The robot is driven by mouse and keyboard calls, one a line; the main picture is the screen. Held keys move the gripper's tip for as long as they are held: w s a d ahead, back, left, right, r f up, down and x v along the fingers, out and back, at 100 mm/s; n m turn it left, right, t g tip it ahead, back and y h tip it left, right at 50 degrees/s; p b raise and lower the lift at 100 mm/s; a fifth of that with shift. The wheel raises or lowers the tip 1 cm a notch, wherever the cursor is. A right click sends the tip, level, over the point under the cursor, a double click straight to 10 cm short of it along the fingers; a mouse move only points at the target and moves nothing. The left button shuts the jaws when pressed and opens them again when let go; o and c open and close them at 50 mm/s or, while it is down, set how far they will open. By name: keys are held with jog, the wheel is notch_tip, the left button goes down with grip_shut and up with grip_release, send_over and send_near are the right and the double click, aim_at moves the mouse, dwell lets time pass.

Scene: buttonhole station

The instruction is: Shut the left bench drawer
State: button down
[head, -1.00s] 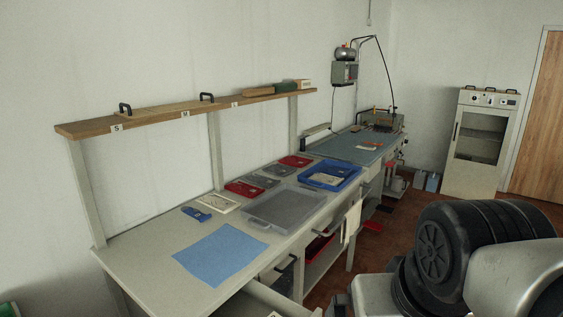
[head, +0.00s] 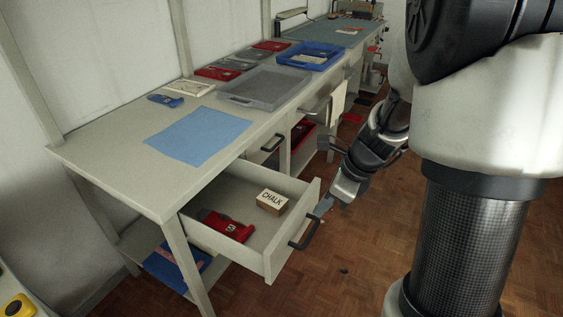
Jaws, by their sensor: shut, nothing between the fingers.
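The left bench drawer (head: 262,252) is pulled well out from under the left end of the bench (head: 106,172). Its dark bar handle (head: 305,235) is on the front panel. Inside lie a box marked CHALK (head: 271,201) and a red item (head: 227,227). My gripper (head: 324,207) is just beyond the drawer's front, close to the handle's upper end. Its fingers are shut and seem empty. I cannot tell whether they touch the handle or front.
A blue cloth (head: 199,135), a grey tray (head: 262,88) and a blue tray (head: 310,56) lie on the bench top. Another handled drawer (head: 268,146) is to the right. A lower shelf holds a blue item (head: 178,265). The wooden floor (head: 350,262) before the drawer looks mostly clear.

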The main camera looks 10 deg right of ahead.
jog(key=b+x, duration=0.4)
jog(key=x, duration=0.7)
jog(key=shift+d+m, duration=0.3)
